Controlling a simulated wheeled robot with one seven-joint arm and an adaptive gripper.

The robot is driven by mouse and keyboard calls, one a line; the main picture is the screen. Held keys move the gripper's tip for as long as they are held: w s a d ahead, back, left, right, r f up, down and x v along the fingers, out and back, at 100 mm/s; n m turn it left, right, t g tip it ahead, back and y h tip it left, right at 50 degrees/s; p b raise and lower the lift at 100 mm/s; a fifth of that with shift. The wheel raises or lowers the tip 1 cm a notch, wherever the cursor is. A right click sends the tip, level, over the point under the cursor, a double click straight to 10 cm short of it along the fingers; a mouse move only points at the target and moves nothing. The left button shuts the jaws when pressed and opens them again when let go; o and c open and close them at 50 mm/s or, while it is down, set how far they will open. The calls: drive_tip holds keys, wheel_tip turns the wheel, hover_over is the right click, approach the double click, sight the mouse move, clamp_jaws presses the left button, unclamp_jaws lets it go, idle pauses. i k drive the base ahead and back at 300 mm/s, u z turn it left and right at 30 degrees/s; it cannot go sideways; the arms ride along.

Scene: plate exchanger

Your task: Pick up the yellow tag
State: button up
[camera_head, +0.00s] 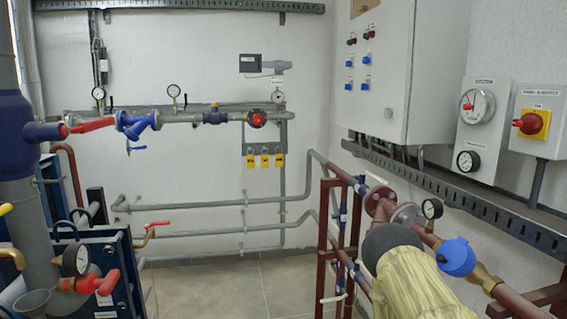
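My gripper is not in view.
Grey pipes (225,202) run along the back wall below the tags. Blue equipment (110,260) with a red-handled valve stands at left. Dark red pipework (325,235) and a yellowish covered cylinder (412,285) fill the right. The tiled floor (225,290) between is clear.

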sight(279, 157)
drive_tip(key=u, duration=0.1)
drive_tip(key=i, duration=3.5)
drive_tip(key=u, duration=0.1)
